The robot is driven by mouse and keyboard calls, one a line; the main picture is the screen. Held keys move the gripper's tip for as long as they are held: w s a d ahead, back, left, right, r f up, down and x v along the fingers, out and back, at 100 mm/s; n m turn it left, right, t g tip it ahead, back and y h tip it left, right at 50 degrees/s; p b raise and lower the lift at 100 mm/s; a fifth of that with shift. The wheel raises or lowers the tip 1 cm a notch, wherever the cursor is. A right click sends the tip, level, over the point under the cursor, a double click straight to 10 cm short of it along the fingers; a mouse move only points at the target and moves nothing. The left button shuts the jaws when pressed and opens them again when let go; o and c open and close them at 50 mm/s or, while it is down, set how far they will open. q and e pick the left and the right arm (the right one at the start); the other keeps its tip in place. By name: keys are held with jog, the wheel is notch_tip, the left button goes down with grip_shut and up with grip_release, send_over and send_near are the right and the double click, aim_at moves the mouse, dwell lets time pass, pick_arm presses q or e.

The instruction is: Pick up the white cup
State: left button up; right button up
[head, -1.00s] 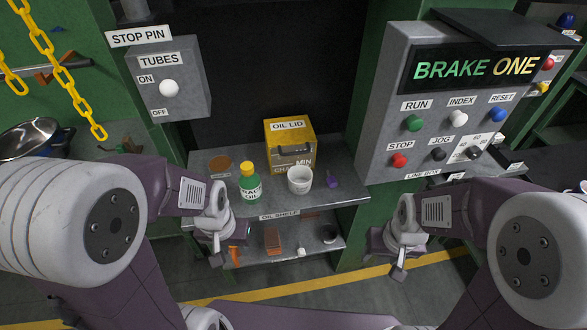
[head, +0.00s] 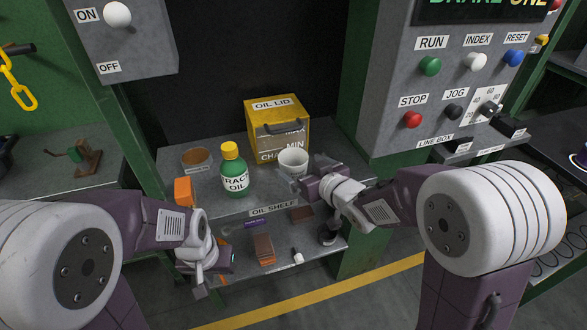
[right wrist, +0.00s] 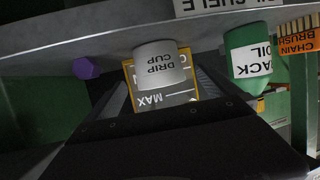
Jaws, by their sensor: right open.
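The white cup (head: 292,160) stands upright on the upper oil shelf, in front of the yellow oil lid box. In the right wrist view the picture is upside down, and the cup (right wrist: 160,68) reads "DRIP CUP". My right gripper (head: 293,183) is open and empty, low at the cup's front right. In the wrist view its dark fingers flank the line to the cup; I cannot tell whether they reach around it. My left gripper (head: 200,278) hangs in front of the lower shelf at the left, away from the cup; its jaws are unclear.
A green oil bottle (head: 235,172) stands left of the cup, and the oil lid box (head: 280,125) stands behind it. A purple object (right wrist: 87,68) sits on the cup's other side. The control panel (head: 460,90) rises at the right. Several small items lie on the lower shelf.

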aim_at(288, 157)
jog(key=x, duration=0.5)
jog(key=shift+w+b, duration=0.15)
jog(key=shift+b, duration=0.25)
jog(key=shift+r, duration=0.15)
jog(key=shift+c, duration=0.7)
jog(key=c, duration=1.3)
pick_arm(q)
jog(key=shift+f, duration=0.35)
jog(key=shift+r, duration=0.1)
pick_arm(e)
jog(key=shift+r, duration=0.1)
